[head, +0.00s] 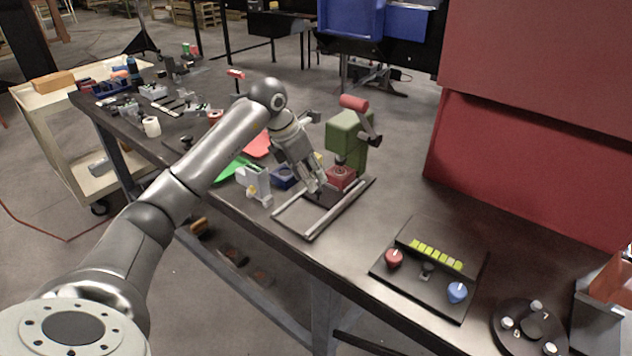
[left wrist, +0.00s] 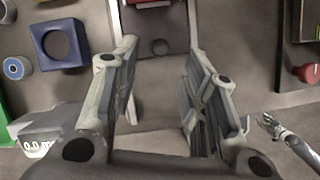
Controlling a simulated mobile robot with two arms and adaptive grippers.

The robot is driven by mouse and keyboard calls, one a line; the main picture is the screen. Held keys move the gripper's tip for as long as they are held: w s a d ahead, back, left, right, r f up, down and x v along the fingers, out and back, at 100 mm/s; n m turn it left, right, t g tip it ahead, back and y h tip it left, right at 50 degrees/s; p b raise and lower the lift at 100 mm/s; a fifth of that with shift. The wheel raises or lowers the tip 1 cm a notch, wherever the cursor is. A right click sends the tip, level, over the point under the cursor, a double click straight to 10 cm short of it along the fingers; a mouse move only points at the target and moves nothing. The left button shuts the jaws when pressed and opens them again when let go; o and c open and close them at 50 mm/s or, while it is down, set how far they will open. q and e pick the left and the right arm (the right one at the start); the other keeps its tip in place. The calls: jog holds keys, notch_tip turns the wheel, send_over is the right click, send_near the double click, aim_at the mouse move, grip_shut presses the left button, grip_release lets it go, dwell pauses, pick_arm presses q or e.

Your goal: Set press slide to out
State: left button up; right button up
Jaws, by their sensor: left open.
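The green press (head: 346,138) has a red-topped lever and stands at the back of two pale rails (head: 334,213). A red block (head: 341,178) sits beneath the press at the far end of the rails; its edge shows at the top of the left wrist view (left wrist: 152,3).
A blue block with a hole (left wrist: 60,43) and a grey device (head: 256,183) stand left of the rails. A panel with red and blue knobs (head: 425,283) and a round dial (head: 530,327) lie to the right. Table between rails and panel is clear.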

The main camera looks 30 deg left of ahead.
pick_arm(q)
jog(key=x, duration=0.3)
jog(key=shift+w, duration=0.2)
jog(key=shift+p+x, duration=0.3)
jog(key=shift+x, duration=0.55)
jog(key=c, duration=0.5)
grip_shut()
pick_arm(e)
jog(key=shift+w+r, duration=0.55)
jog(key=shift+w, duration=0.35)
pick_arm(q)
jog(key=shift+s, duration=0.1)
